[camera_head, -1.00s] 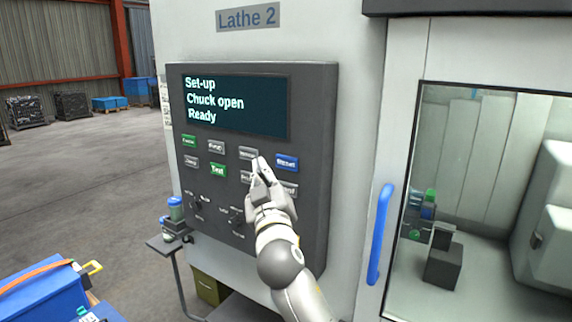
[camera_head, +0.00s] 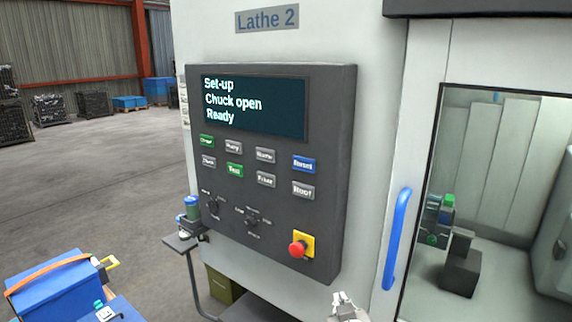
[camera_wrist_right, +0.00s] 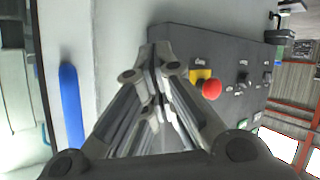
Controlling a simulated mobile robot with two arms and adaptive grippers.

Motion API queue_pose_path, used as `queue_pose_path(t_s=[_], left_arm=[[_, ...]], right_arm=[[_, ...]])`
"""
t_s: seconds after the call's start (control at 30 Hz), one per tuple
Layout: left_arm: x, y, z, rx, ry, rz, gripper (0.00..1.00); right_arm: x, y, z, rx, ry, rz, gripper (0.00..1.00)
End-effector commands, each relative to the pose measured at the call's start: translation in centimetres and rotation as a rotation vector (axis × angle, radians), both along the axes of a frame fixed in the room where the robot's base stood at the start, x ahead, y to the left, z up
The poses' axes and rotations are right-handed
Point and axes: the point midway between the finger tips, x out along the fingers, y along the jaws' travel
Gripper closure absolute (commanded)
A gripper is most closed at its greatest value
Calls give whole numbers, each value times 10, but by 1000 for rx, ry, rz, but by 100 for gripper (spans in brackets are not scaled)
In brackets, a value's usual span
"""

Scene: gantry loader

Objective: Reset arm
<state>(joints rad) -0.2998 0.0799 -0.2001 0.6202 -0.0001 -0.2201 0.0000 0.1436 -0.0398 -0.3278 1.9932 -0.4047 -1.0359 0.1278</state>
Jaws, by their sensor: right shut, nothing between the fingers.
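My right gripper (camera_head: 343,300) shows at the bottom edge of the head view, below and right of the control panel. It is apart from the panel in that view. In the right wrist view my right gripper (camera_wrist_right: 155,52) is shut and empty, with its fingers together. The dark control panel (camera_head: 335,180) is on the Lathe 2 machine. Its screen (camera_head: 255,106) reads "Set-up, Chuck open, Ready". My left gripper is not in view.
A red emergency stop button (camera_head: 297,249) is on the panel's lower right, with button rows above. A blue door handle (camera_head: 396,238) stands to its right. A blue box (camera_head: 55,290) is at lower left. A small side shelf (camera_head: 180,243) juts out left of the machine.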

Motion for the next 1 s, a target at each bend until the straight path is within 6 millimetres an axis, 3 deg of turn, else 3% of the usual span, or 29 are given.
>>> queue_pose_path(t_s=[0.03,0.1,0.23,0.4,0.6,0.77,1.0], left_arm=[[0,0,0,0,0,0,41],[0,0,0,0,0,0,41],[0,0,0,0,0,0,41],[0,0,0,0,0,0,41],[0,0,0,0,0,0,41],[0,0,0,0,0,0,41],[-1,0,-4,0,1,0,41]], right_arm=[[-28,-14,-31,14,90,-14,100],[-67,-29,-65,35,208,-27,100],[-142,-50,-113,63,414,-37,100],[-217,-65,-143,79,601,-32,100],[-284,-75,-156,88,760,-16,100],[-332,-80,-159,90,873,0,100],[-315,-77,-219,90,888,0,100]])
